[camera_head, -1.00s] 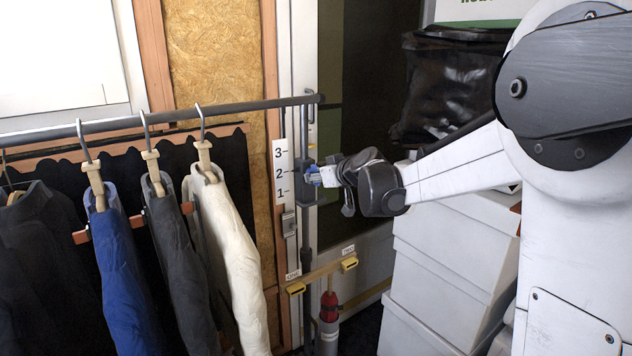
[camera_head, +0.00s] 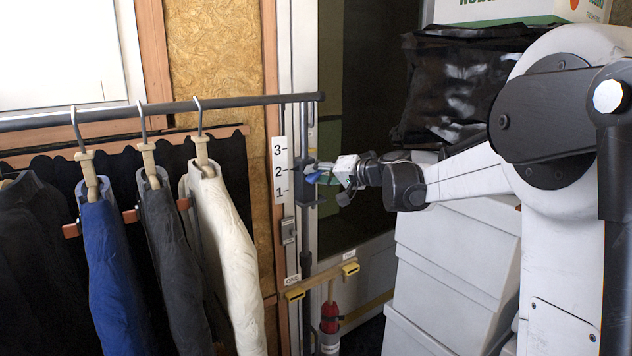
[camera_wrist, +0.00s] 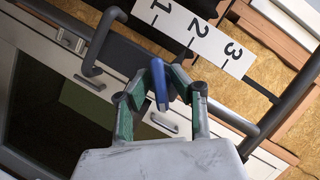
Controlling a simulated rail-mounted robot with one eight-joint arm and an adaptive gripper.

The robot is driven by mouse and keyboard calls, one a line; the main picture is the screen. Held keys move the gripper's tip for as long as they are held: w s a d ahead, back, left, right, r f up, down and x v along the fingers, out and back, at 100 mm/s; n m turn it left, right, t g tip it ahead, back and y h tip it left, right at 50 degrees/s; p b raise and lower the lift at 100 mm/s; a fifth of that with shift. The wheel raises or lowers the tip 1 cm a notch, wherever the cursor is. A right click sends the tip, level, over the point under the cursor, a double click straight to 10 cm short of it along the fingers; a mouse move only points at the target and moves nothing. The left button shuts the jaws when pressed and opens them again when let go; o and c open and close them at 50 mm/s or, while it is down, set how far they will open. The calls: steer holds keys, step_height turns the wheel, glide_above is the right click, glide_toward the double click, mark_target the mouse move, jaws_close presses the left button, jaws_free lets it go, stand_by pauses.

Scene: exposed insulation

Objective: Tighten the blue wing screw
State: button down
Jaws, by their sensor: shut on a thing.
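The blue wing screw (camera_head: 316,178) sits on the dark clamp block of the rack's upright post, beside the number 2 of the white scale (camera_head: 280,170). In the wrist view its blue wing (camera_wrist: 159,84) stands between the two green-padded fingers. My gripper (camera_wrist: 158,80) is shut on the wing, and it also shows in the head view (camera_head: 328,174), reaching in from the right. The fingers partly hide the screw, and its threaded part is hidden. The scale with 1, 2 and 3 also shows in the wrist view (camera_wrist: 196,30).
Blue, dark grey and cream garments hang on a horizontal rail (camera_head: 160,112) left of the post. White stacked boxes (camera_head: 445,260) stand below my arm, with a black bag (camera_head: 450,85) behind. A wooden bar with yellow ends (camera_head: 322,280) crosses below the clamp.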

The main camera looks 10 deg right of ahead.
steer(key=m+y+b, duration=0.1)
steer(key=m+b, duration=0.1)
steer(key=m, duration=0.1)
steer(key=shift+f+m+y, duration=0.15)
steer(key=shift+m+y, duration=0.15)
steer(key=shift+y, duration=0.1)
steer(key=shift+m+t+y+b, duration=0.6)
steer(key=shift+m+b, duration=0.3)
steer(key=shift+m, duration=0.4)
steer(key=c, duration=1.8)
jaws_free()
steer(key=shift+o, duration=0.2)
steer(key=v, duration=1.2)
